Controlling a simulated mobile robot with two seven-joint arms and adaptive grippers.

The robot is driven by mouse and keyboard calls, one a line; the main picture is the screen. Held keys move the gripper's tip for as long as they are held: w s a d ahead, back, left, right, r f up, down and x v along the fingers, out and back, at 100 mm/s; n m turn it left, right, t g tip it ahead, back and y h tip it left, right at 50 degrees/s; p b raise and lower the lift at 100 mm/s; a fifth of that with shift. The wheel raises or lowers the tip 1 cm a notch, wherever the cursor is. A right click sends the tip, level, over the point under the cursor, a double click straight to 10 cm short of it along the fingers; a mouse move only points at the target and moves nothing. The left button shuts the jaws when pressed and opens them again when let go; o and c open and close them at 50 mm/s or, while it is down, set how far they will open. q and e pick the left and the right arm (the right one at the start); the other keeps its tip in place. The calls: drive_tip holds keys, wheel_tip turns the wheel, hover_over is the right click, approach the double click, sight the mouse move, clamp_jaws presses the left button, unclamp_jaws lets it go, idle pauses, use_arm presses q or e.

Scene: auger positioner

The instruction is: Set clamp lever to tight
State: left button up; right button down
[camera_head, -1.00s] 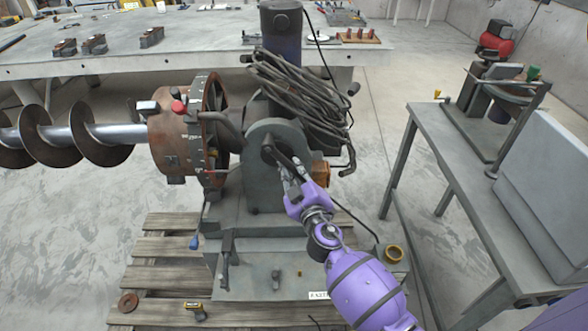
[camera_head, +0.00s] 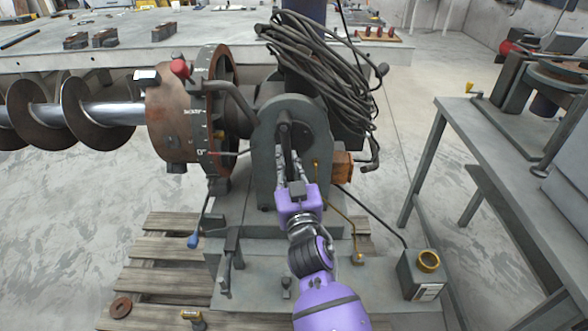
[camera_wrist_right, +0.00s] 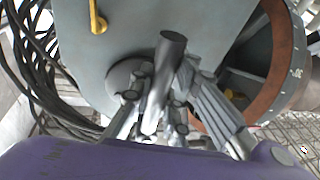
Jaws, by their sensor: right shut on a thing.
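The clamp lever (camera_head: 285,138) is a dark grey bar on the rounded grey housing (camera_head: 262,165) of the auger positioner. In the head view it hangs nearly straight down from its pivot near the housing's top. My right gripper (camera_head: 288,172) comes from below and is shut on the lever's lower part. In the right wrist view the lever's round grey end (camera_wrist_right: 172,42) sticks out between the fingers of my right gripper (camera_wrist_right: 160,105). The fingers hide part of the lever. I can read no tight mark. My left gripper is not in view.
A rusty graduated ring (camera_head: 215,130) and the auger (camera_head: 85,115) lie left of the housing. A coil of black cable (camera_head: 318,65) hangs above. A blue-tipped lever (camera_head: 194,240) is at lower left.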

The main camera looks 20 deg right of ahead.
drive_tip(key=shift+a+m, duration=0.3)
drive_tip(key=shift+m, duration=0.1)
drive_tip(key=shift+w+a+b, duration=0.1)
drive_tip(key=shift+b, duration=0.3)
drive_tip(key=c, duration=1.7)
unclamp_jaws()
drive_tip(key=shift+o, duration=0.2)
drive_tip(key=shift+s, duration=0.2)
drive_tip(key=s+a+f, duration=0.1)
drive_tip(key=s+f, duration=0.1)
drive_tip(key=s, duration=0.9)
drive_tip(key=shift+s, duration=0.2)
drive_tip(key=shift+a, duration=0.1)
